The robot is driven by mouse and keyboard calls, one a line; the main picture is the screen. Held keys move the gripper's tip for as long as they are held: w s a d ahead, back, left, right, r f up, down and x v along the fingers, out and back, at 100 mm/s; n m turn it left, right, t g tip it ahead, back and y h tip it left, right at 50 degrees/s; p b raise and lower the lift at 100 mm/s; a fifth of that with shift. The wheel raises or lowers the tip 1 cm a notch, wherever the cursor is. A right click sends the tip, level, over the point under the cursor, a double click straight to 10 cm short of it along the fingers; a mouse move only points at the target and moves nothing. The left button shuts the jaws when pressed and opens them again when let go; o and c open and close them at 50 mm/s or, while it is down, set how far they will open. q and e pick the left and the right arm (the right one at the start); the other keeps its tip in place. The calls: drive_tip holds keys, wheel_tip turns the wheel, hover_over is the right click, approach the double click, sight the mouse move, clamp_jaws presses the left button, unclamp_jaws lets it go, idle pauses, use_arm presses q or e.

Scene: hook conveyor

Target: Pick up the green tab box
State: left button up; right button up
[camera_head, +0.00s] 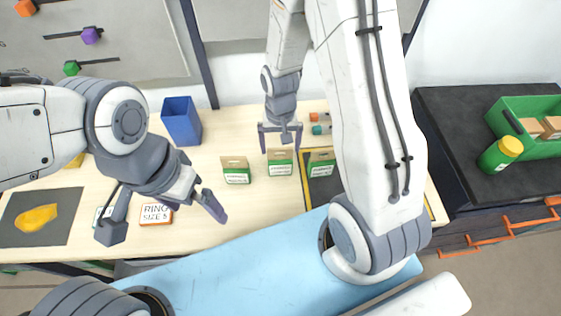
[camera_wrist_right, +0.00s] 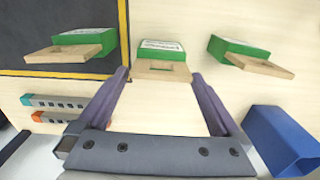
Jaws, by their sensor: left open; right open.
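Three green boxes with tan tabs stand on the table: a left one (camera_head: 236,175), a middle one (camera_head: 280,168) and a right one (camera_head: 321,169). My right gripper (camera_head: 280,140) is open and empty, just behind and above the middle box. In the right wrist view, the middle box (camera_wrist_right: 161,48) lies in line with the gap of the gripper (camera_wrist_right: 160,78), its tan tab (camera_wrist_right: 160,71) nearest and close to the fingertips. The other two boxes flank it, outside the fingers. My left gripper (camera_head: 163,220) is open and empty over the left table.
A blue bin (camera_head: 181,121) stands behind the left box. A dark mat with yellow edging (camera_wrist_right: 60,20) lies by the right box. A "RING SIZE 5" card (camera_head: 156,214) lies under the left gripper. A green crate (camera_head: 520,122) and a green bottle (camera_head: 500,154) stand right.

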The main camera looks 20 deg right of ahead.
sight(280, 158)
drive_tip(key=shift+s+f, duration=0.15)
drive_tip(key=shift+f, duration=0.25)
wheel_tip(280, 158, down, 3)
drive_tip(key=shift+s+a+f+p, duration=0.1)
drive_tip(key=shift+s+a+p, duration=0.05)
drive_tip(key=shift+p, duration=0.55)
drive_tip(key=shift+f, duration=0.45)
drive_tip(key=c, duration=1.1)
drive_tip(key=shift+r, duration=0.1)
wheel_tip(280, 158, up, 10)
drive_tip(key=shift+f+b, duration=0.1)
drive_tip(key=shift+b, duration=0.65)
